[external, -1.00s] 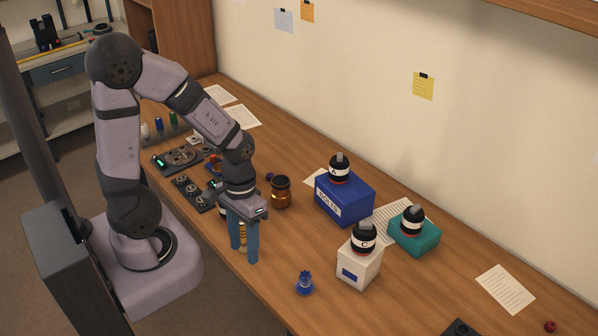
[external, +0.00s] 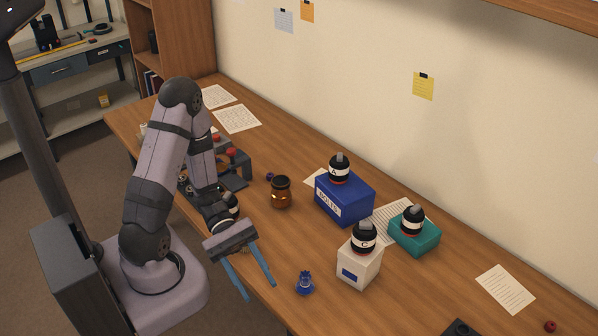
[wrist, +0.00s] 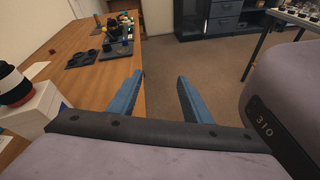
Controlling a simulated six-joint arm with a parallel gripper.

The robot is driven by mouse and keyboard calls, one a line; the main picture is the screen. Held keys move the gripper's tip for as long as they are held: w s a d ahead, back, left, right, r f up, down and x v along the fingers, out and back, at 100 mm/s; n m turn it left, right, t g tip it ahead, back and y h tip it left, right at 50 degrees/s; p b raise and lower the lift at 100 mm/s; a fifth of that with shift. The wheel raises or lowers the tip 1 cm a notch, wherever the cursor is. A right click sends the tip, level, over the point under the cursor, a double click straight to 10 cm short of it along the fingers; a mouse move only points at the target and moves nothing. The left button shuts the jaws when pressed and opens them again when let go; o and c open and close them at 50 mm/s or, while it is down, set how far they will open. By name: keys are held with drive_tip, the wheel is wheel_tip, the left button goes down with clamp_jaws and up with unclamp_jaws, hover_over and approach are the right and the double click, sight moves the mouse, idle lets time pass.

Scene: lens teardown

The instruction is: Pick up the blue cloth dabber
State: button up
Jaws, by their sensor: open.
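A small blue piece with a knobbed top, which looks like the blue cloth dabber (external: 304,284), stands on the table near its front edge in the external view. I do not make it out in the wrist view. My gripper (external: 259,291) is open, with its two blue fingers spread and tilted downward to the left of the blue piece, near the table's front edge. In the wrist view, nothing shows between the fingertips (wrist: 160,78) but table edge and floor.
A white box (external: 358,268) with a lens on top stands close right of the blue piece. A blue box (external: 345,201), a teal box (external: 415,236) and an amber jar (external: 281,192) stand farther back. Dark trays (wrist: 82,59) lie along the table. The front right tabletop is mostly clear.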

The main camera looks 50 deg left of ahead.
sight(305, 275)
drive_tip(key=w+f+n+t+b, duration=0.1)
drive_tip(key=n+t, duration=0.1)
drive_tip(key=w+f+n+t+h+b, duration=0.1)
drive_tip(key=w+f+t, duration=0.1)
drive_tip(key=w+a+f+n+t+h+b, duration=0.1)
drive_tip(key=w+n, duration=0.1)
drive_tip(key=shift+w+f+n+t, duration=0.15)
drive_tip(key=shift+f+n+t, duration=0.15)
drive_tip(key=shift+f+t, duration=0.1)
drive_tip(key=w+a+f+n+t+b, duration=0.1)
drive_tip(key=n+t, duration=0.1)
drive_tip(key=w+a+f+n+t+y+b, duration=0.1)
drive_tip(key=w+t, duration=0.1)
drive_tip(key=w+a+f+n+t+b, duration=0.1)
drive_tip(key=w+a+n+t, duration=0.1)
drive_tip(key=shift+f+n, duration=0.3)
drive_tip(key=shift+f, duration=0.1)
drive_tip(key=shift+p+x, duration=0.35)
drive_tip(key=shift+x, duration=0.75)
drive_tip(key=shift+w+d, duration=0.1)
drive_tip(key=shift+w+d+p, duration=0.3)
drive_tip(key=shift+d, duration=0.2)
drive_tip(key=shift+p+x, duration=0.6)
drive_tip(key=shift+x, duration=1.3)
drive_tip(key=shift+f, duration=0.15)
drive_tip(key=c, duration=1.1)
